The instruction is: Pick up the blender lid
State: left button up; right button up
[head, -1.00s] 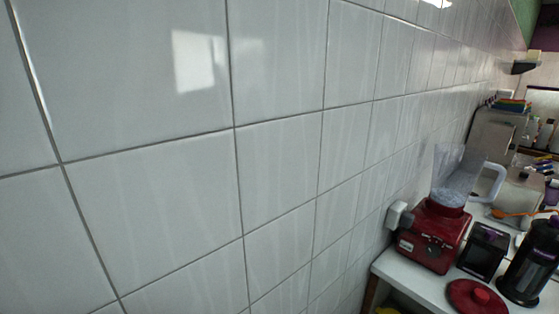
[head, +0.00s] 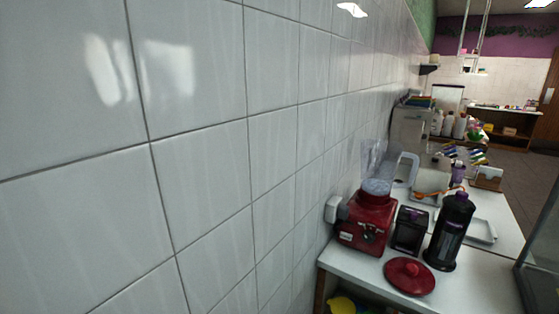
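The clear blender jug (head: 378,167) with a pale handle sits on the base without a lid on top. Neither of my grippers shows in the head view.
A black box-shaped item (head: 409,230) and a dark bottle (head: 450,232) stand just behind and right of the lid. A white tray (head: 481,231) lies farther back. The white counter (head: 480,285) is clear right of the lid. A tiled wall (head: 200,180) fills the left.

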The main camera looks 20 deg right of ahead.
aim_at(410, 276)
jog(key=k+l+z, duration=0.15)
jog(key=z, duration=0.25)
jog(key=k+l+z, duration=0.1)
jog(key=l+z, duration=0.25)
jog(key=k+l+z, duration=0.1)
jog(key=z, duration=0.3)
jog(key=i+l, duration=0.05)
jog(key=l, duration=0.05)
